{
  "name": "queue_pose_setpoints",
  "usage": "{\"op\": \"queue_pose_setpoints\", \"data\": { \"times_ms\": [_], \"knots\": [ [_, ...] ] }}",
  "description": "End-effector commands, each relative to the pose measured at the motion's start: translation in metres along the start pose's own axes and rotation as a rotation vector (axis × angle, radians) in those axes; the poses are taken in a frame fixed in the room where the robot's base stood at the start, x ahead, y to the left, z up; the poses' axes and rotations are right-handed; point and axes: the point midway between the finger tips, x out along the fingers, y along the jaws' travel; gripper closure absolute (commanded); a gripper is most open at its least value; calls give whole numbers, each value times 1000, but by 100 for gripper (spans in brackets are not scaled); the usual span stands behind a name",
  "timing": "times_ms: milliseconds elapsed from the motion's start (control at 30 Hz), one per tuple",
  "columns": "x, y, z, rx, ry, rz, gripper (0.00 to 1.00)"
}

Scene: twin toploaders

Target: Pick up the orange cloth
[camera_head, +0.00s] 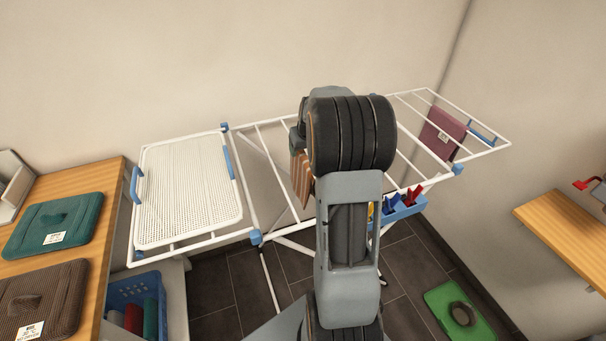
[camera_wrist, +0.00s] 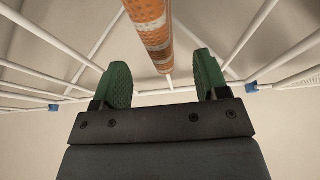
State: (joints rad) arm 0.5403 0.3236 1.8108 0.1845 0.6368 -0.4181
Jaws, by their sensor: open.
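The orange cloth (camera_head: 302,178) has pale stripes and hangs from the drying rack (camera_head: 262,150), just left of my arm in the head view. My arm hides part of it. In the wrist view the orange cloth (camera_wrist: 149,28) shows as a narrow strip coming down from the top edge. Its lower end lies between the two green fingertips of my gripper (camera_wrist: 163,78). The fingers are apart, with a gap on both sides of the cloth, and hold nothing. In the head view my gripper is mostly hidden behind my arm.
A purple cloth (camera_head: 442,132) hangs on the rack's right wing. A white perforated tray (camera_head: 188,190) lies on the left wing. A blue peg holder (camera_head: 405,210) hangs at the front. White rack bars (camera_wrist: 245,40) run either side of my fingers. A wooden counter (camera_head: 95,180) stands left.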

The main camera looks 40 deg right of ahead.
Motion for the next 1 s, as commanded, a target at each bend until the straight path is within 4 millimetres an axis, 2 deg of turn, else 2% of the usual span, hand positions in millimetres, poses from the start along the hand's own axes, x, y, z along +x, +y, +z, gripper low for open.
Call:
{"op": "queue_pose_setpoints", "data": {
  "times_ms": [300, 400, 1000],
  "knots": [
    [39, 3, 4, 3, -3, 0, 32],
    [47, 4, 4, 3, -1, 1, 32],
    [50, 4, 4, 3, 0, 1, 32]
  ]
}}
